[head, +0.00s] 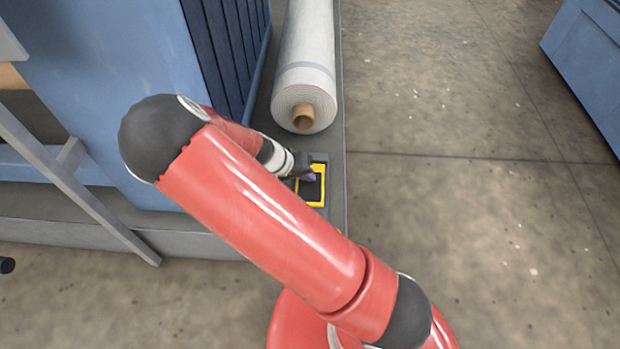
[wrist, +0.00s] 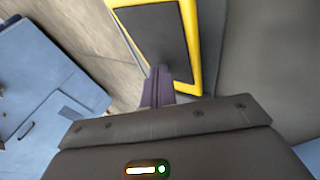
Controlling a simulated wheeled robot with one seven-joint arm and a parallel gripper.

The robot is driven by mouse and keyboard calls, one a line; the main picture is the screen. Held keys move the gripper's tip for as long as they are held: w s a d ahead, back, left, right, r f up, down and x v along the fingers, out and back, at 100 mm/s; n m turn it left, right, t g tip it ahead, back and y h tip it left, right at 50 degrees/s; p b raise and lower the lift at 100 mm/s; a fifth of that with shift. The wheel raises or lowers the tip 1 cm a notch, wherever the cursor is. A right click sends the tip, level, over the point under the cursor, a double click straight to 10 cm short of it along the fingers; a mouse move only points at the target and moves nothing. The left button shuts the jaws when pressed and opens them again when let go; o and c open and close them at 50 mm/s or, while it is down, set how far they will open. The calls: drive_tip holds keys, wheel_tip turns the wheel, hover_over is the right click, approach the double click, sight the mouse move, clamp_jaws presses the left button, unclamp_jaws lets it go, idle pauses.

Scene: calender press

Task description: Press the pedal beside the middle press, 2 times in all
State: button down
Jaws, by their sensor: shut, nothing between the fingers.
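The pedal (head: 311,187) is a black plate in a yellow frame on the grey platform beside the blue press (head: 120,80). In the wrist view the pedal (wrist: 158,32) fills the top middle. My gripper (head: 307,175) is shut and empty, with its fingertips over the pedal. In the wrist view the closed fingers (wrist: 158,80) overlap the pedal's near edge. I cannot tell whether the tips touch the plate. My arm hides part of the area left of the pedal.
A white roll (head: 303,70) with a brown core lies on the platform just behind the pedal. Another blue machine (head: 590,60) stands at the far right. The concrete floor (head: 450,190) between is clear. A grey slanted bar (head: 80,190) is at the left.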

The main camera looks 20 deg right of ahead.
drive_tip(key=shift+s+f, duration=0.15)
drive_tip(key=shift+f, duration=0.25)
idle(0.5)
drive_tip(key=shift+w+d+r+p, duration=0.1)
drive_tip(key=shift+w+r+p, duration=0.15)
drive_tip(key=shift+r+p, duration=0.45)
drive_tip(key=shift+w+r+p, duration=0.25)
drive_tip(key=shift+r+p, duration=0.15)
drive_tip(key=shift+r, duration=0.55)
drive_tip(key=r+p, duration=0.1)
drive_tip(key=w+r+p, duration=0.1)
drive_tip(key=r, duration=0.1)
drive_tip(key=r+p, duration=0.1)
drive_tip(key=shift+w+d+r, duration=0.2)
drive_tip(key=shift+d+r, duration=0.05)
drive_tip(key=shift+r, duration=0.15)
